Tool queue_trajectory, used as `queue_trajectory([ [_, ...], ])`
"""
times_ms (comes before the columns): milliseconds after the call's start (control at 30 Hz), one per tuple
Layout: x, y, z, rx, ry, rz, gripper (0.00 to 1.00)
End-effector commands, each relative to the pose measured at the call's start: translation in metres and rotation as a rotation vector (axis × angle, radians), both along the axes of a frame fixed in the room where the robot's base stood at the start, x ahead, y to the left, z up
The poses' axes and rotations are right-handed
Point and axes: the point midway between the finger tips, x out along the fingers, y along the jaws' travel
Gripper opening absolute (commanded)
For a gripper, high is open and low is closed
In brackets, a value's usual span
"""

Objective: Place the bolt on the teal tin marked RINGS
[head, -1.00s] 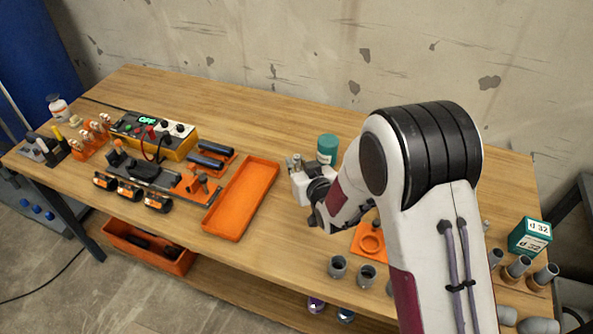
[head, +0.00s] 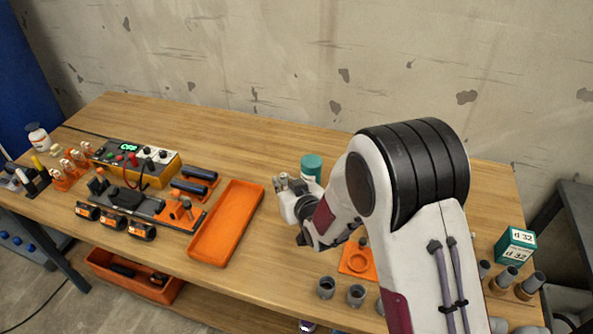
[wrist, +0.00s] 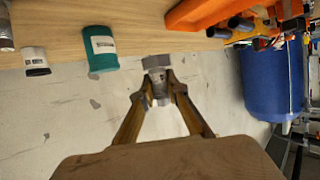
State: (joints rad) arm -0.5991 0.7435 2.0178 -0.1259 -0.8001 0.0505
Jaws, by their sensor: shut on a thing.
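My gripper (wrist: 159,92) is shut on a grey metal bolt (wrist: 157,64), whose wide hexagonal head sticks out beyond the fingertips. The teal tin (wrist: 101,50) stands on the bench to the left of the bolt in the wrist view. It has a white label whose lettering is too small to read. In the head view the teal tin (head: 312,167) stands just right of and behind my gripper (head: 282,182), apart from it. The bolt is above the bench and not on the tin.
An orange tray (head: 227,222) lies left of my gripper. Grey pipe sockets (head: 326,287) and an orange plate (head: 357,260) are near the front edge. Bare bench lies behind the tray.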

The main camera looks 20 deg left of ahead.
Motion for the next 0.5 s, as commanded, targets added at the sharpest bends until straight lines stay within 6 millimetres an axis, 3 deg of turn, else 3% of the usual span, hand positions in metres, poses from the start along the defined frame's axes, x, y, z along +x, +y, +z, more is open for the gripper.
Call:
queue_trajectory([
  [200,0.027,-0.021,0.009,0.004,-0.005,-0.037,0.0],
  [500,0.071,-0.027,0.037,0.003,-0.005,0.005,0.0],
])
